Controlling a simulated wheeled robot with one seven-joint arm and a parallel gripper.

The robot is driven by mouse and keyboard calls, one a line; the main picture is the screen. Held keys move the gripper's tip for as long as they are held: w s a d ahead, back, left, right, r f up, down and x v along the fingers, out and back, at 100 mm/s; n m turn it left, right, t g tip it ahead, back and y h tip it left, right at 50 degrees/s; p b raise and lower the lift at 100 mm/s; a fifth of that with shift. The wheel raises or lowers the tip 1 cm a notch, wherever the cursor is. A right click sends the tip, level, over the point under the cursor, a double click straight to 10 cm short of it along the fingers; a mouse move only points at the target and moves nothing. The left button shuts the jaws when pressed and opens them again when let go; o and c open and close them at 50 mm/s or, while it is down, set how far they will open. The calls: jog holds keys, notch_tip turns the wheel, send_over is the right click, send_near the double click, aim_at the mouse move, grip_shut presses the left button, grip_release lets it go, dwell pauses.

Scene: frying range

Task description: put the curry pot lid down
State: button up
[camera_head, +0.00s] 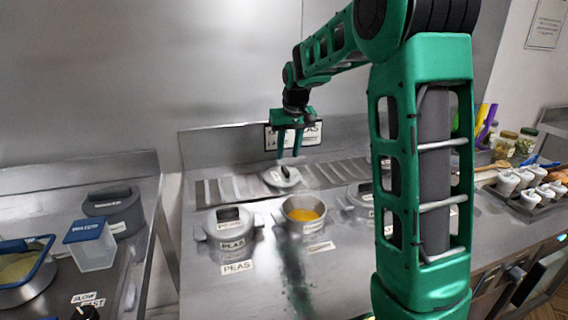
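The grey curry pot lid (274,180) with its dark handle lies behind the open pot, at the front edge of the slotted metal strip. It looks flat and seems to rest on the surface. The curry pot (291,224) stands uncovered in front of it, with yellow-orange curry (304,209) showing inside. My gripper (289,157) points down just above and behind the lid. Its two green fingers are spread, with a gap between them, and I see nothing held. The fingertips appear apart from the lid handle, though the exact distance is hard to tell.
A lidded pot labelled PEAS (231,243) stands left of the curry pot. Another lidded pot (358,203) is to the right, partly behind my arm. A sign (312,133) stands on the back wall. Small white containers (508,184) fill a tray at right.

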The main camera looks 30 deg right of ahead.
jog(key=v, duration=0.5)
jog(key=s+d+f+m+g, duration=0.1)
jog(key=s+f, duration=0.1)
jog(key=s, duration=0.9)
jog(key=s+d+f+m+g, duration=0.1)
jog(key=s+f, duration=0.1)
jog(key=s, duration=0.9)
jog(key=s+a+f, duration=0.1)
jog(key=s+f, duration=0.1)
jog(key=s, duration=0.4)
jog(key=s+a+f+m+g, duration=0.1)
jog(key=s+f, duration=0.1)
jog(key=s, duration=0.4)
jog(key=s+a+f+m, duration=0.1)
jog(key=s+f, duration=0.1)
jog(key=s, duration=0.4)
jog(key=shift+s+f+y, duration=0.2)
jog(key=shift+f+y, duration=0.2)
jog(key=shift+g, duration=0.3)
